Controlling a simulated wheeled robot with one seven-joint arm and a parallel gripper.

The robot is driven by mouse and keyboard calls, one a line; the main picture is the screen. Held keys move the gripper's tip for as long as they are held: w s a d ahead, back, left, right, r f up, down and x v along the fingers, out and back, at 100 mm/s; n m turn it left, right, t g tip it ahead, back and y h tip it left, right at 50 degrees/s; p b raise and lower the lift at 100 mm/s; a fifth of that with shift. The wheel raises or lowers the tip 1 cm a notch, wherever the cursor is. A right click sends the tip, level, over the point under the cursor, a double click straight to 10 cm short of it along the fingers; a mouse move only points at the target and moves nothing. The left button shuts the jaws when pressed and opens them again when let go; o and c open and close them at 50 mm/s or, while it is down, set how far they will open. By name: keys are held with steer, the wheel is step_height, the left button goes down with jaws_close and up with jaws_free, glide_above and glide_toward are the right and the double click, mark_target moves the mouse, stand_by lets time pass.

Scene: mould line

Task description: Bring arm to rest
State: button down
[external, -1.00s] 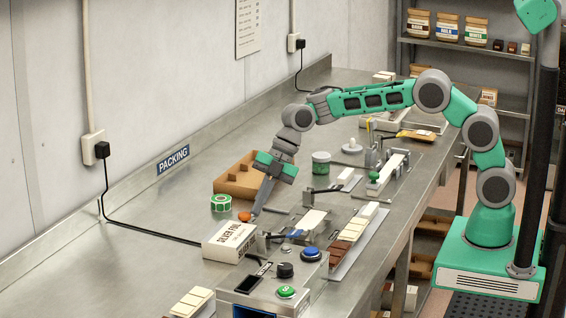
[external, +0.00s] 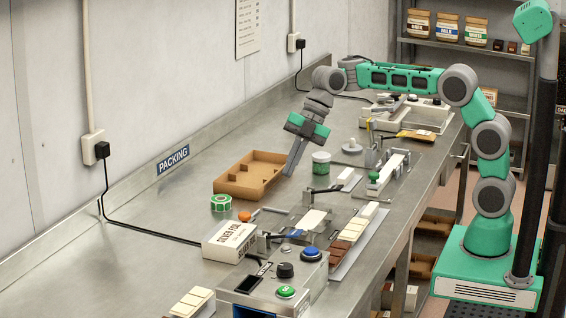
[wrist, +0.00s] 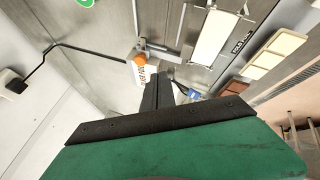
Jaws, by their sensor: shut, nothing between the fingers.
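My gripper (external: 289,172) is shut and empty, pointing down and slightly left. In the external view its tips are above or beside the right end of the brown cardboard tray (external: 226,187); the exact height cannot be told. My arm arches over the bench from my base at the right. In the wrist view the closed fingers (wrist: 158,88) show dark in the middle, with bench items beyond them.
A white tub with a green band (external: 321,163) is right of my gripper. Chocolate bars (external: 352,232) lie by the front edge.

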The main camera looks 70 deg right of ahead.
steer(key=s+d+f+m+h, duration=0.2)
steer(key=s+d+f+m, duration=0.1)
steer(key=s+d+m, duration=0.2)
steer(key=s+d+f+m+h, duration=0.2)
steer(key=s+d+f+m, duration=0.2)
steer(key=s+m, duration=0.6)
steer(key=s+d+f+m+h, duration=0.2)
steer(key=s+d+f+m, duration=0.1)
steer(key=s+d+m, duration=0.4)
steer(key=shift+s+d+f, duration=0.2)
steer(key=shift+s, duration=0.35)
steer(key=shift+s+d+f, duration=0.15)
steer(key=shift+s+d, duration=0.05)
steer(key=shift+s, duration=0.3)
